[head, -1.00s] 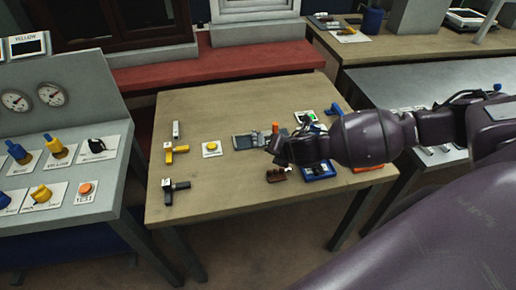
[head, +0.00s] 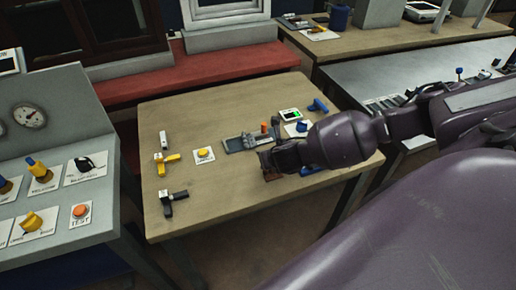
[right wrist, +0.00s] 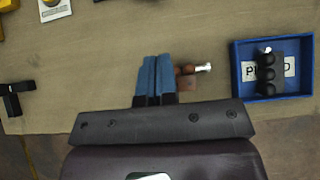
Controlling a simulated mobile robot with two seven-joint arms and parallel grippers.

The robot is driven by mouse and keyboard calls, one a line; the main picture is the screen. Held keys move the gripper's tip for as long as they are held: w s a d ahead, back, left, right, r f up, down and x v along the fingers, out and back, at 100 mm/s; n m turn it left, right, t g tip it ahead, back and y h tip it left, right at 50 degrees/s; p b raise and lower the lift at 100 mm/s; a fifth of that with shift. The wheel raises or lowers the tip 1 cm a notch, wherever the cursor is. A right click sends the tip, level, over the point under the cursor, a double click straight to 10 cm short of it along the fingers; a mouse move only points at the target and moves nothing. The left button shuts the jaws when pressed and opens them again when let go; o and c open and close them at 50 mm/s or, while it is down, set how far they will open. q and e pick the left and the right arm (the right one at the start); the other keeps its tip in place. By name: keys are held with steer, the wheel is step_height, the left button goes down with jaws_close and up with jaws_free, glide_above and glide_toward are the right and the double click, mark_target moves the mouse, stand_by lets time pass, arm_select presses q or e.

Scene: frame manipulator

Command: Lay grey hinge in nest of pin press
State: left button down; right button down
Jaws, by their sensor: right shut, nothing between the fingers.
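A small light grey piece (head: 164,141), which looks like the grey hinge, lies at the table's far left, behind a yellow hinge (head: 168,161). The pin press (head: 240,142) is a grey fixture in the middle of the table; its nest is too small to make out. My right gripper (head: 268,166) is at the table's front middle, in front of the press. In the right wrist view its blue fingers (right wrist: 154,78) are together and empty. A brown block with a metal pin (right wrist: 187,82) is just right of them, partly hidden. My left gripper is out of view.
A black hinge (head: 172,202) lies front left. A yellow button (head: 204,154) sits left of the press. A blue tray (right wrist: 238,70) holding a black part is right of the fingers. A small screen (head: 290,114) stands back right.

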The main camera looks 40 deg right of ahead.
steer(key=b, duration=0.1)
glide_toward(254, 148)
steer(key=f, duration=0.1)
steer(key=s+f, duration=0.1)
steer(key=f, duration=0.1)
steer(key=shift+f, duration=0.15)
steer(key=w, duration=0.3)
steer(key=shift+w+d, duration=0.1)
steer(key=shift+d, duration=0.3)
steer(key=shift+w+d, duration=0.1)
steer(key=shift+w, duration=0.3)
steer(key=shift+w+d, duration=0.2)
steer(key=shift+w, duration=0.6)
